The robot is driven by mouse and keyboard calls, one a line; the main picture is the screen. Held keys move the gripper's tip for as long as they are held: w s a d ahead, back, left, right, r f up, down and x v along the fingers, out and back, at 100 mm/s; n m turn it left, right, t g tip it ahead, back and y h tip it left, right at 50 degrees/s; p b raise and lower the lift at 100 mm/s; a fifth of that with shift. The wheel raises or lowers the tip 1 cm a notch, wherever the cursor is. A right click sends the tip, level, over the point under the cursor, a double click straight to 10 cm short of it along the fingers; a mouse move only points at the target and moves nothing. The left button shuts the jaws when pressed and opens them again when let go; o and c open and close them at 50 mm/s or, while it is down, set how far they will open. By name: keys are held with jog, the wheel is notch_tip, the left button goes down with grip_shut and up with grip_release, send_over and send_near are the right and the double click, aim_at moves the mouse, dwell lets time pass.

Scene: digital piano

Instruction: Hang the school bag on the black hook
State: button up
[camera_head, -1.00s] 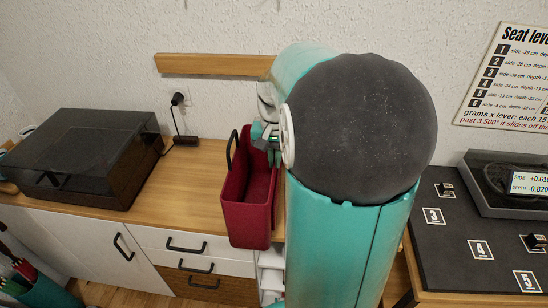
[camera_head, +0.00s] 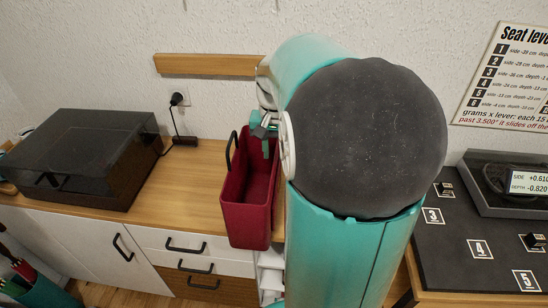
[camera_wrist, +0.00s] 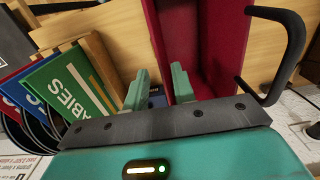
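The school bag is an open-topped red bag (camera_head: 246,220) with a black handle at its left, standing at the right end of the wooden counter. In the wrist view the bag (camera_wrist: 228,40) fills the upper middle, with its black handle at the right. My gripper (camera_head: 264,138) is over the bag's back right rim. In the wrist view my gripper (camera_wrist: 158,90) has its two teal fingers apart. The right finger overlaps the red bag and the left finger lies outside its side wall; contact cannot be told. I cannot make out the black hook; my arm covers part of the wall.
A wooden rail (camera_head: 205,64) is on the wall above the counter (camera_head: 190,180). A dark lidded box (camera_head: 85,158) stands at the left, near a black plug and cable (camera_head: 178,115). Green, red and blue books (camera_wrist: 75,88) show beside the bag in the wrist view.

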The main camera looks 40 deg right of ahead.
notch_tip(320, 180, up, 9)
jog(key=s+a+f+n+t, duration=0.1)
jog(key=s+a+n+t, duration=0.1)
jog(key=a, duration=0.6)
jog(key=s+a+f+n+t, duration=0.1)
jog(key=s+a+n, duration=0.3)
jog(key=a, duration=0.4)
jog(key=s+a+f+n+t, duration=0.1)
jog(key=s+a+n+t, duration=0.1)
jog(key=a, duration=0.6)
jog(key=shift+s+f+n+t, duration=0.3)
jog(key=shift+s+n, duration=0.4)
jog(key=shift+n, duration=0.1)
jog(key=shift+d, duration=0.1)
